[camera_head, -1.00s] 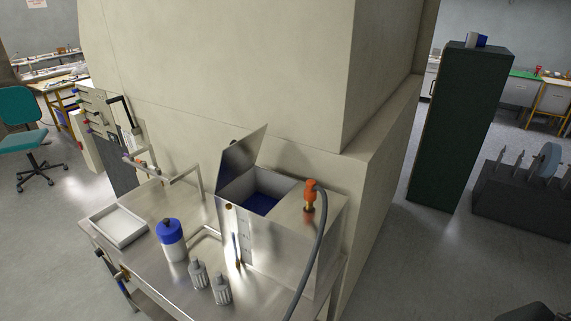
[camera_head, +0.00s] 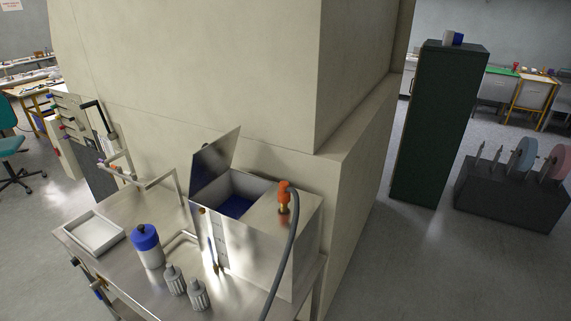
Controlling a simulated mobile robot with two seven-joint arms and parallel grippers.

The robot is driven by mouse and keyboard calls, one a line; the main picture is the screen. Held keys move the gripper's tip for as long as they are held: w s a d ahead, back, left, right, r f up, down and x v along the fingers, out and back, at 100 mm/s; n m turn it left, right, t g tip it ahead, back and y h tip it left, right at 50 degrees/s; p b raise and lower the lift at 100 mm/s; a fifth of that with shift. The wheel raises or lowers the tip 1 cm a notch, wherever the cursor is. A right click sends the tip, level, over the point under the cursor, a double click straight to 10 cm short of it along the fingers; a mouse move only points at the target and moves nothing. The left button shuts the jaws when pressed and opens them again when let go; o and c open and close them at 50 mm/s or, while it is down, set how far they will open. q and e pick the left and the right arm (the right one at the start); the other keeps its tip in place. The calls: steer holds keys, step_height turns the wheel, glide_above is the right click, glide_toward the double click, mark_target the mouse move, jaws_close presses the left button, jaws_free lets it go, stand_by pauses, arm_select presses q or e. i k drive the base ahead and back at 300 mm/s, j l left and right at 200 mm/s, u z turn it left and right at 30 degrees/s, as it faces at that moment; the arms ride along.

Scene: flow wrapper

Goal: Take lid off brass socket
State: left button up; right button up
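An orange cap (camera_head: 285,187) sits on top of a brass-coloured fitting (camera_head: 284,206) on the steel box's top, at the box's right side. A dark grey hose (camera_head: 289,245) runs from the orange cap down over the front of the box to the lower edge of the view. I cannot tell whether this cap is the lid that the task names. The steel box (camera_head: 262,245) has its hinged cover (camera_head: 214,163) raised, and dark blue shows inside. Neither of my grippers is in view.
The box stands on a steel table (camera_head: 120,262) with a white tray (camera_head: 94,233), a blue-capped white bottle (camera_head: 149,248) and two small grey bottles (camera_head: 174,279). A large beige machine body (camera_head: 190,70) rises behind. Open floor lies to the right, before a dark green cabinet (camera_head: 435,125).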

mark_target(283, 197)
steer(key=i+j+z, duration=0.45)
steer(key=i, duration=0.35)
steer(key=i+j+z, duration=0.45)
steer(key=i+j, duration=0.15)
steer(key=i, duration=0.15)
